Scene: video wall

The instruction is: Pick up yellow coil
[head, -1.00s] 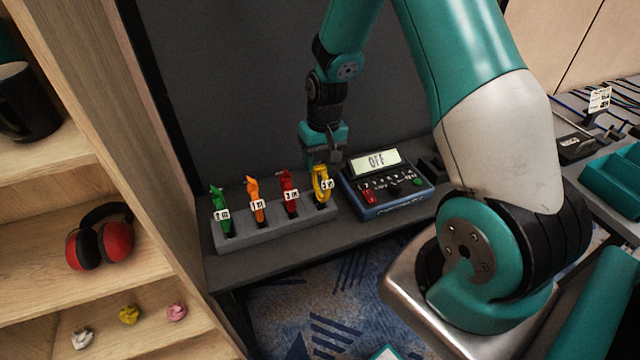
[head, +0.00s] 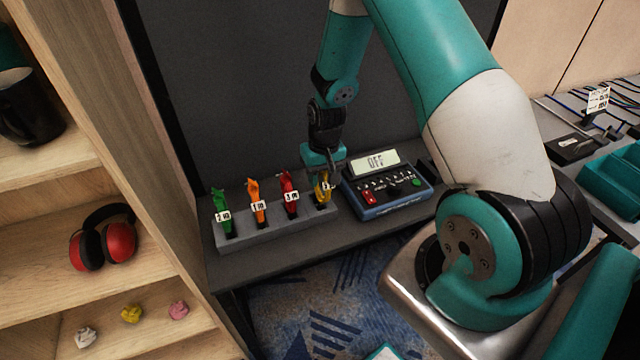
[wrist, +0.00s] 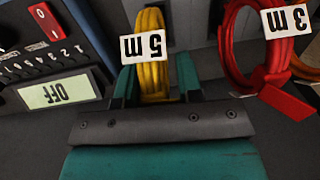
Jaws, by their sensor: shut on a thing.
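The yellow coil (head: 322,190) stands in the right end slot of the grey holder (head: 262,238). In the wrist view the yellow coil (wrist: 153,76) carries a white "5 m" tag and sits between my two teal fingers. My gripper (head: 326,172) is down at the coil, above the holder, and is shut on it. My gripper also shows in the wrist view (wrist: 155,88). The coil's lower end is hidden in the slot.
A red "3 m" coil (head: 290,195), an orange coil (head: 257,203) and a green coil (head: 222,212) stand in the same holder to the left. A control box (head: 388,190) reading "OFF" is close on the right. A dark panel (head: 240,90) rises behind.

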